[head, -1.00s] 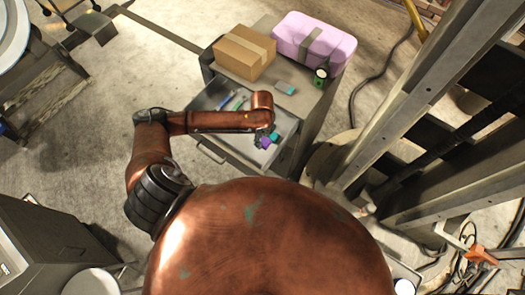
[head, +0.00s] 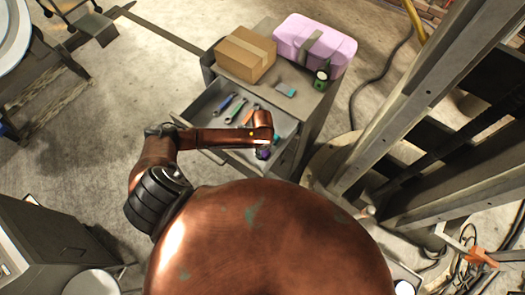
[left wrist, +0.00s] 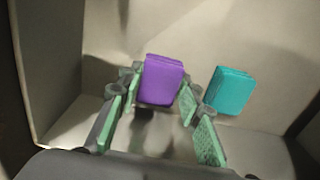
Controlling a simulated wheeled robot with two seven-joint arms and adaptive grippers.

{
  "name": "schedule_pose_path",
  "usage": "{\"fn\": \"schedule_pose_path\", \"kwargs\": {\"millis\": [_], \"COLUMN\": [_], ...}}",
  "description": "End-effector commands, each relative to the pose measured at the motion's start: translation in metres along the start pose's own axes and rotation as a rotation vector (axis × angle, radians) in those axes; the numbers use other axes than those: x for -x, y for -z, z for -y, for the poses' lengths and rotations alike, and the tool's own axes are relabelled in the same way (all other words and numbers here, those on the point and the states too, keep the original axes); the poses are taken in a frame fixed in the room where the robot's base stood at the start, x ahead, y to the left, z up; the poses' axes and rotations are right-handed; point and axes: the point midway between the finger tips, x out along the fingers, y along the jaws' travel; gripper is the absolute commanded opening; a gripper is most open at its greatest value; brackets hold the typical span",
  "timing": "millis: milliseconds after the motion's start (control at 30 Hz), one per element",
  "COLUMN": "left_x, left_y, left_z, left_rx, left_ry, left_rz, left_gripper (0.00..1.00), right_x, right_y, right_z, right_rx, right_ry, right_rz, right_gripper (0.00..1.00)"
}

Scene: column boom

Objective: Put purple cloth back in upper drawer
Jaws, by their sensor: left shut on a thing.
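The purple cloth (left wrist: 162,80) is a small folded block between the fingers of my left gripper (left wrist: 158,92) in the left wrist view. The gripper is shut on it. In the head view my left gripper (head: 263,150) is over the front right part of the open upper drawer (head: 285,126), with a bit of purple cloth (head: 263,154) showing under the wrist. Grey drawer-like walls surround the fingers in the wrist view. Whether the cloth touches the drawer floor I cannot tell. My right gripper is not in view.
A teal block (left wrist: 230,90) lies right of the purple cloth. Several tools, including a blue wrench (head: 222,103), lie in the drawer. Metal columns stand at right.

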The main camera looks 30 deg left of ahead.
Motion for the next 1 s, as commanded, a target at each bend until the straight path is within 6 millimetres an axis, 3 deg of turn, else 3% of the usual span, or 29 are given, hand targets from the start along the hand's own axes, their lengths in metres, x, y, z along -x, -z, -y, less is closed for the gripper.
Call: {"fn": "schedule_pose_path", "kwargs": {"millis": [100, 133, 367, 733, 867, 1000], "left_x": [-0.003, -0.003, -0.003, 0.003, 0.021, 0.051], "left_y": [0.000, 0.000, 0.000, 0.000, -0.001, 0.000], "left_z": [0.000, 0.000, 0.000, 0.000, 0.001, 0.002], "left_rx": [0.001, 0.001, 0.001, 0.000, 0.000, 0.000], "left_ry": [-0.001, 0.000, 0.000, 0.001, 0.002, 0.004], "left_rz": [0.000, 0.000, 0.000, 0.000, 0.000, -0.001], "left_gripper": [0.10, 0.34, 0.50, 0.50, 0.50, 0.50], "right_x": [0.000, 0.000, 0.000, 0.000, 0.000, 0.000], "right_y": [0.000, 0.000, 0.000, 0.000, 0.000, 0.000], "right_z": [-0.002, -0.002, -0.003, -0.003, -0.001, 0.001], "right_rx": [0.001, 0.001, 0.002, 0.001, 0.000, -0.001], "right_ry": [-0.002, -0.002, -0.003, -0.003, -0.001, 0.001], "right_rz": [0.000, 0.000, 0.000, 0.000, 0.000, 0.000], "right_gripper": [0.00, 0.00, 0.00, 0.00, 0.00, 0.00]}}
